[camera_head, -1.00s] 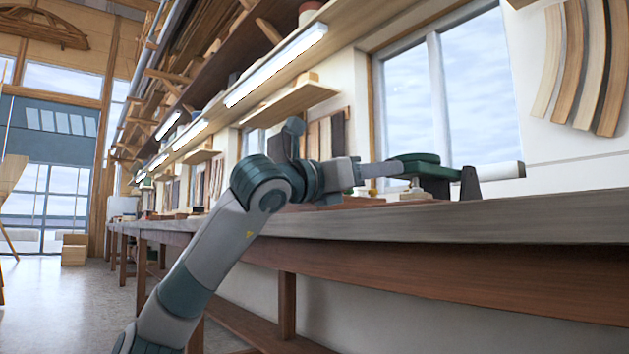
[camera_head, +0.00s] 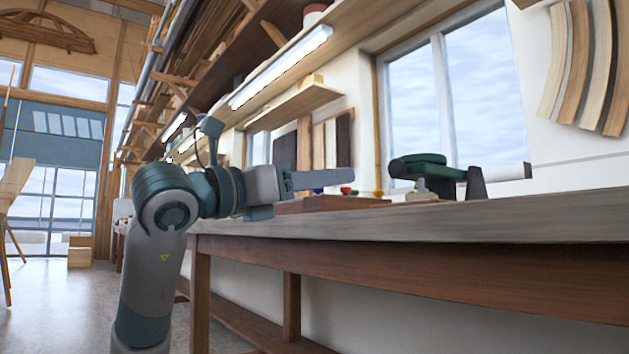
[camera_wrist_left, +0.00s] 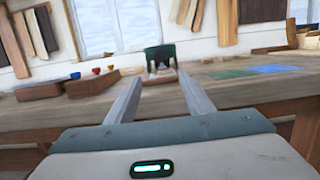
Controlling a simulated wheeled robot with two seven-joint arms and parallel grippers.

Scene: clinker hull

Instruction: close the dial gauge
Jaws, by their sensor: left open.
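A dark green device (camera_head: 424,168) stands on the workbench near the window; it may be the dial gauge, but no dial face can be made out. In the left wrist view its green upper part (camera_wrist_left: 160,55) shows straight ahead, beyond and between my fingers, with a dark area beneath it. My left gripper (camera_head: 345,178) is open and empty. It points right toward the device, with a clear gap between them. Its two fingers show apart in the left wrist view (camera_wrist_left: 161,77). My right gripper is not in view.
The workbench (camera_head: 440,222) runs along the wall. A reddish-brown wooden block (camera_head: 335,203) and small coloured items lie left of the device. A dark upright bracket (camera_head: 476,183) and pale cylinder (camera_head: 508,172) are at its right. A blue sheet (camera_wrist_left: 275,69) lies flat on the bench.

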